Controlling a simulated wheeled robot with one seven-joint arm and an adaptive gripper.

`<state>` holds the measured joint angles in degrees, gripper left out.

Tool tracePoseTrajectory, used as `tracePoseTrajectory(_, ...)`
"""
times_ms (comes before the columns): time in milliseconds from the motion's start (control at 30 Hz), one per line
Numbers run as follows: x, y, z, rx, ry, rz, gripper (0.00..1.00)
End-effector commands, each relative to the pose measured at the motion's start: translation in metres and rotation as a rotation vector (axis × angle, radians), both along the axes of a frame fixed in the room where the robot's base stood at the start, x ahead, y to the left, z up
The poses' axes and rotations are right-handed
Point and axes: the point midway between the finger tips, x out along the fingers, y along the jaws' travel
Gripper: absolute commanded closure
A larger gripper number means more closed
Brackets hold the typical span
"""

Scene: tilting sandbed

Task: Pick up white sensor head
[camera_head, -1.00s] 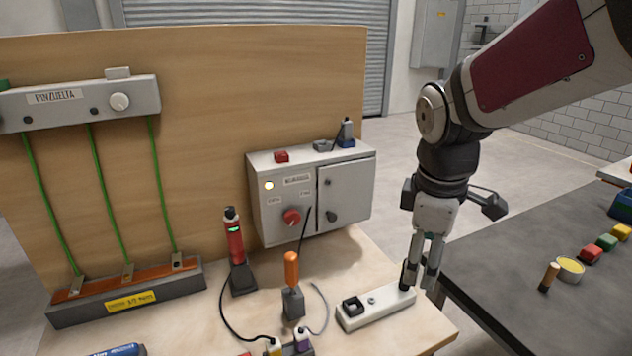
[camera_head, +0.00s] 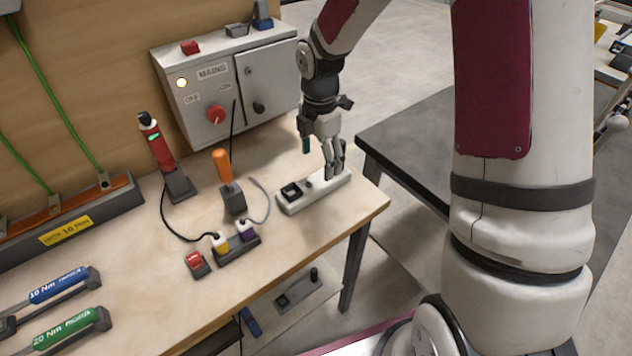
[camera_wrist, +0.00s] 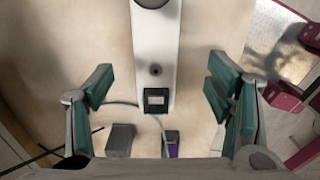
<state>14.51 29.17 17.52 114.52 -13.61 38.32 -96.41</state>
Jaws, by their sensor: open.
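A white bar-shaped block (camera_head: 300,199) lies near the right edge of the wooden bench, with a black square socket and a small knob on top. I cannot tell for sure whether a separate white sensor head sits on it. My gripper (camera_head: 334,170) points down over the block's right end, and its fingers hide part of that end. In the wrist view my open gripper (camera_wrist: 160,88) has green pads on both sides of the white block (camera_wrist: 155,45), apart from it. A dark round part (camera_wrist: 152,3) is cut off at the top edge.
A grey mains box (camera_head: 228,85) stands behind. Torque drivers (camera_head: 60,290) lie front left. A dark table (camera_head: 410,135) stands right.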

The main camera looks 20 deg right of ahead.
Motion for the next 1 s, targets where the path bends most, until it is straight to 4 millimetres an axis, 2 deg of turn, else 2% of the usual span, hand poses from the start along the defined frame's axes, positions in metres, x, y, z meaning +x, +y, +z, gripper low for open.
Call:
tracePoseTrajectory(100,0.0,0.0,-0.018,-0.001,0.003,0.001,0.27)
tracePoseTrajectory(367,0.001,0.001,-0.035,0.0,0.001,-0.001,0.27)
tracePoseTrajectory(633,0.004,0.004,-0.072,-0.001,0.002,-0.001,0.27)
tracePoseTrajectory(967,0.005,0.004,-0.079,-0.001,-0.001,-0.001,0.27)
tracePoseTrajectory(1000,0.005,0.004,-0.079,-0.001,-0.001,-0.001,0.33)
